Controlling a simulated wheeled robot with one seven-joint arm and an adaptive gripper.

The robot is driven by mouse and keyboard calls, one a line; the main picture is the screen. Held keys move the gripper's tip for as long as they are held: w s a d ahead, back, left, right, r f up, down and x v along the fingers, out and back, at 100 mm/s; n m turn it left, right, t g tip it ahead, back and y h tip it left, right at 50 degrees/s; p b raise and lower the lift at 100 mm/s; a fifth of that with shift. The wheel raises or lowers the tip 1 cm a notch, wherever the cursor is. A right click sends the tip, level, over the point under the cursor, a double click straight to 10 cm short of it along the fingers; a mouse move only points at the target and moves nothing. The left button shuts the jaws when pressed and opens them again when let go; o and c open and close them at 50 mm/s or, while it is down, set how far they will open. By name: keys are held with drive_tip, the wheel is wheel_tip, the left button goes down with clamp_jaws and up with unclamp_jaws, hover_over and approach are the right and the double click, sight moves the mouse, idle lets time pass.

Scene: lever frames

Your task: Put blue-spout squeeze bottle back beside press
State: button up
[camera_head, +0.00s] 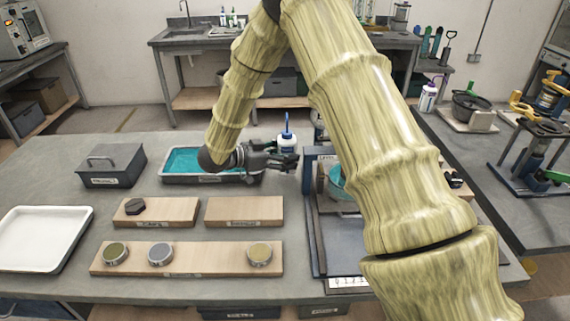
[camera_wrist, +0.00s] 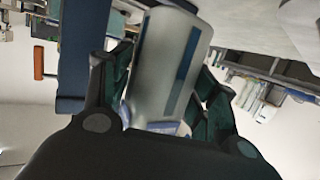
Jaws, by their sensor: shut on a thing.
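The blue-spout squeeze bottle (camera_head: 287,143) has a white body and a blue tip. It is upright at the back of the bench, left of the press's blue frame (camera_head: 308,172). My gripper (camera_head: 284,161) is shut on it. In the wrist view the bottle body (camera_wrist: 170,65), with a dark blue stripe, lies between the gripper's two dark fingers (camera_wrist: 160,90). I cannot tell whether the bottle's base touches the bench. My arm hides much of the press.
A tray of teal liquid (camera_head: 190,161) is under and left of my wrist. A grey lidded box (camera_head: 111,165), wooden boards (camera_head: 244,210) with several round tins, and a white tray (camera_head: 44,238) stand on the bench. A bottle with a purple top (camera_head: 428,97) stands at the right.

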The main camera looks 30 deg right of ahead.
drive_tip(key=shift+f, duration=1.75)
drive_tip(key=shift+f, duration=0.1)
drive_tip(key=o, duration=0.8)
drive_tip(key=shift+f, duration=0.1)
drive_tip(key=b+v, duration=0.2)
drive_tip(key=v, duration=1)
